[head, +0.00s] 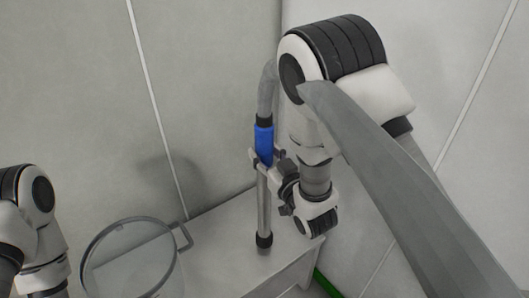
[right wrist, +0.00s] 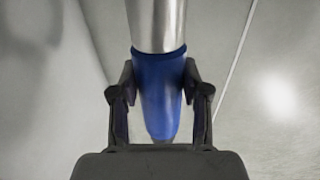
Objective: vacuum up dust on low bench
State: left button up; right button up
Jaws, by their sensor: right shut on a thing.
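My right gripper (head: 264,160) is shut on the blue grip of a vacuum wand (head: 264,140). In the right wrist view, its two fingers (right wrist: 158,95) stand either side of the blue grip (right wrist: 157,75) below the bright metal tube. The wand is close to upright. A grey hose (head: 267,90) leaves its top. Its dark nozzle (head: 264,240) is at the pale low bench (head: 220,255); I cannot tell whether it touches. I make out no dust on the bench. My left gripper is out of view; only part of the left arm shows.
A round clear-topped, grey-rimmed thing with a handle (head: 88,258) is at the lower left, in front of the bench. Grey walls meet in a corner behind the bench. A thick grey hose (head: 400,190) crosses the right side. A green strip (head: 326,283) shows below the bench's right end.

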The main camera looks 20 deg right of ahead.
jog(key=shift+s+a, duration=0.25)
jog(key=shift+a, duration=0.45)
jog(key=shift+w, duration=0.1)
jog(key=shift+w, duration=0.25)
jog(key=w+a, duration=0.3)
jog(key=w, duration=0.6)
jog(key=shift+w+a, duration=0.25)
jog(key=shift+a, duration=0.05)
